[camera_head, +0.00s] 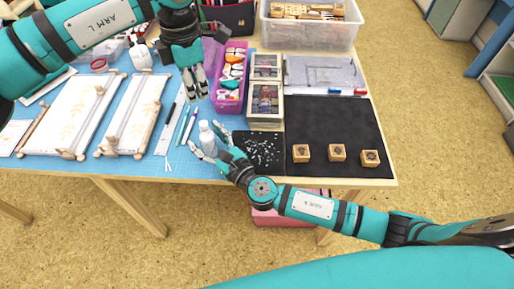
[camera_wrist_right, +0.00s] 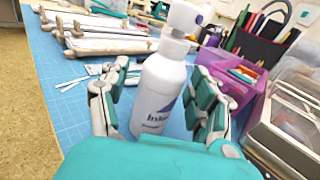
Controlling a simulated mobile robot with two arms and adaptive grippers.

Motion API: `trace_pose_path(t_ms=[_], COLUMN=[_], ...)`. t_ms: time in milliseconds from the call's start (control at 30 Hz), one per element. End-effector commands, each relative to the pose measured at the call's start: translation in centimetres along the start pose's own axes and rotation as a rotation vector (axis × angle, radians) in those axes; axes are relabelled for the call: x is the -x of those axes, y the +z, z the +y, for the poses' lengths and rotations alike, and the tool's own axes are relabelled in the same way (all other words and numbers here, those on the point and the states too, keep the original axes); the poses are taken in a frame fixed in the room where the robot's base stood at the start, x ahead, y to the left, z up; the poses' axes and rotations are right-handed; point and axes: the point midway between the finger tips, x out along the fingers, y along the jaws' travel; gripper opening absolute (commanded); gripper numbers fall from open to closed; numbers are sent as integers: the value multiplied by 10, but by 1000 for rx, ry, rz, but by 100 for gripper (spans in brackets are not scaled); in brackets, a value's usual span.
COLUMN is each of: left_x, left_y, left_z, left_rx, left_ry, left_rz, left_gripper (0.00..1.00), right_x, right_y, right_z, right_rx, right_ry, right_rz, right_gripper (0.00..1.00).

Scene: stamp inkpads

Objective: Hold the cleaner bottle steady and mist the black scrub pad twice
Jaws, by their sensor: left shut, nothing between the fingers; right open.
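The white cleaner bottle (camera_head: 206,131) stands upright near the table's front edge, left of the black scrub pad (camera_head: 262,146), which has pale specks on it. My right gripper (camera_head: 206,146) is open, with its fingers on either side of the bottle. My left gripper (camera_head: 197,90) is shut and empty, above the blue mat behind the bottle.
A purple bin (camera_head: 230,95) and stacked boxes (camera_head: 265,103) stand behind the pad. A dark mat (camera_head: 336,118) with three wooden stamps (camera_head: 337,153) lies to its right. Pens (camera_head: 187,124) and a ruler lie left of the bottle. Framed panels (camera_head: 75,112) fill the left side.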

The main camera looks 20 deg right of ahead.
Motion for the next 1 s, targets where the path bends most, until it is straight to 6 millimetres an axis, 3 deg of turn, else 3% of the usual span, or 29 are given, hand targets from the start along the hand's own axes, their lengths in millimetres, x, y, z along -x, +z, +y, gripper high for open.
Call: trace_pose_path(t_ms=[133,267,700,1000], left_x=[0,0,0,0], left_y=[0,0,0,0], left_z=[0,0,0,0], left_rx=[0,0,0,0], left_ry=[0,0,0,0], left_rz=[0,0,0,0], left_gripper=[0,0,0,0], right_x=[3,18,104,120], right_y=[0,-1,-1,0], right_z=[0,0,0,0], right_rx=[0,-1,0,-1], right_ry=[0,0,-1,0], right_rz=[0,2,3,0], right_gripper=[64,64,64,64])
